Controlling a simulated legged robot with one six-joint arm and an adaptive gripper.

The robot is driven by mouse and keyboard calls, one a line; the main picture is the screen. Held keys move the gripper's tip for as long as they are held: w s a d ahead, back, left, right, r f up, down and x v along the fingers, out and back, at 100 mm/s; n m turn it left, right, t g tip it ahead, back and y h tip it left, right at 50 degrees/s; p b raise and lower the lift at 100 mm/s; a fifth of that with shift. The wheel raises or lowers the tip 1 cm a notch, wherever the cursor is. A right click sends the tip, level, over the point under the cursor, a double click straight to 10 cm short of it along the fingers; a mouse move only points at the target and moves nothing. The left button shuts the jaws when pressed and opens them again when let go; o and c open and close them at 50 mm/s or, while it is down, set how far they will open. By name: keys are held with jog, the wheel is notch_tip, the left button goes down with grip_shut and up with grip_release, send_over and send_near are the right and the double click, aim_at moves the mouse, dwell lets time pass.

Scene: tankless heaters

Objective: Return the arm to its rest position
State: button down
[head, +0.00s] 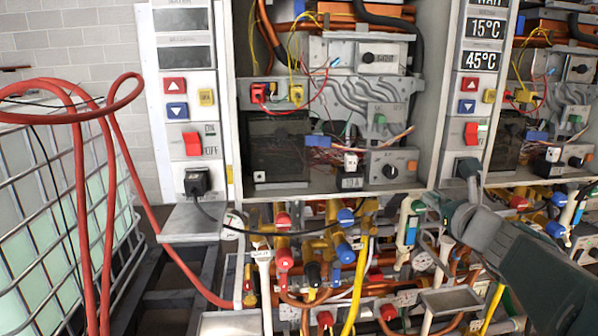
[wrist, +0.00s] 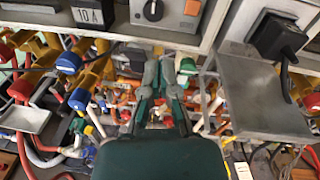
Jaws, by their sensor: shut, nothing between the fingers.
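My gripper (wrist: 160,70) shows at the middle of the wrist view, its two grey-tipped green fingers close together with nothing between them. It is shut and empty. It hangs in front of the pipes and valves under the heater cabinet. In the head view my dark green arm reaches in from the lower right, and my gripper (head: 450,205) is in front of the valve row at the right cabinet's lower edge. From that side I cannot make out the fingertips clearly.
Colored valves (head: 345,250) and pipes crowd the space below the cabinets. A grey shelf (wrist: 260,110) juts out right of my gripper, below a black plug (wrist: 280,35). Another shelf (head: 190,222) stands at left, near a red hose (head: 78,200) and a caged tank (head: 40,200).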

jog(key=s+a+f+n+g+y, duration=0.2)
jog(key=s+a+f+n+g, duration=0.3)
jog(key=a+n, duration=0.35)
jog(key=s+a+f+n+g+y, duration=0.1)
jog(key=s+a+f+n+g, duration=0.25)
jog(key=s+a+n, duration=0.55)
jog(key=s+d+f+n+g+h, duration=0.2)
jog(key=s+f+n+h, duration=0.3)
jog(key=s+f+n, duration=0.4)
jog(key=s+n+g, duration=0.1)
jog(key=s+n, duration=0.1)
jog(key=n, duration=0.4)
jog(key=shift+d, duration=0.35)
jog(key=shift+a, duration=0.1)
